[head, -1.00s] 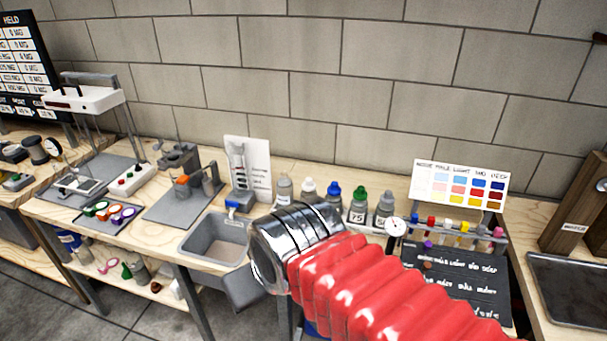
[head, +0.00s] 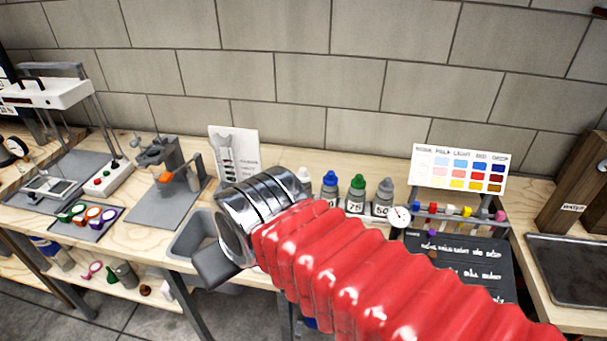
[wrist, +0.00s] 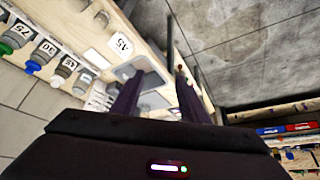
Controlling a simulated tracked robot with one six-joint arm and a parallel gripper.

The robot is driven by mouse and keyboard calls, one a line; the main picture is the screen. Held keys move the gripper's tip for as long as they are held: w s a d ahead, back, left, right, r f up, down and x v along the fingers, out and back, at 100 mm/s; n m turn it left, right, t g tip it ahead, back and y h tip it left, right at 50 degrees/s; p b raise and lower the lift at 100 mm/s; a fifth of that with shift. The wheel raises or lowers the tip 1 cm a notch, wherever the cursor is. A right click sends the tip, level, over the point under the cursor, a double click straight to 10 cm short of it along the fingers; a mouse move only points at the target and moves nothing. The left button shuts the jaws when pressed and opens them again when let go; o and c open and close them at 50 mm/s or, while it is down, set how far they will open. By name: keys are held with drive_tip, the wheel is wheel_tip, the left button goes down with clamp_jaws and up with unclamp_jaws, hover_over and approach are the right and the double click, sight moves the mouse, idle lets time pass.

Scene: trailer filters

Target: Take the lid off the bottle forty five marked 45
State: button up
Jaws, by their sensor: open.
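My gripper (wrist: 156,85) shows in the wrist view as two dark fingers, open with nothing between them, over the bench front and a grey basin (wrist: 148,76). In the head view its fingers are hidden by my arm. A row of dropper bottles stands along the wall: a white cap (head: 304,176), a blue cap (head: 330,179), green-capped 75 (head: 356,194) and grey-capped 50 (head: 384,198).
A white card (head: 234,152) stands behind my arm. A grey clamp stand (head: 165,185) is at left.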

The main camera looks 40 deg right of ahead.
drive_tip(key=w+d+r+m, duration=0.2)
drive_tip(key=w+d+m, duration=0.5)
drive_tip(key=m, duration=0.3)
drive_tip(key=w+d+r+m, duration=0.3)
drive_tip(key=w+d+m, duration=0.4)
drive_tip(key=m, duration=0.3)
drive_tip(key=w+d+f+m, duration=0.1)
drive_tip(key=w+d+m, duration=0.1)
drive_tip(key=d+m, duration=0.6)
drive_tip(key=w+d+f+m+g, duration=0.1)
drive_tip(key=w+d+f+m, duration=0.1)
drive_tip(key=d+m, duration=0.7)
drive_tip(key=w+d, duration=0.1)
drive_tip(key=d, duration=0.4)
drive_tip(key=shift+f+h, duration=0.3)
drive_tip(key=shift+d+f, duration=0.1)
drive_tip(key=shift+f, duration=0.05)
hover_over(303, 169)
drive_tip(key=s, duration=0.3)
wheel_tip(303, 169, down, 8)
drive_tip(key=shift+w+a, duration=0.2)
drive_tip(key=shift+a, duration=0.05)
drive_tip(key=shift+x, duration=2.45)
drive_tip(key=shift+d, duration=0.1)
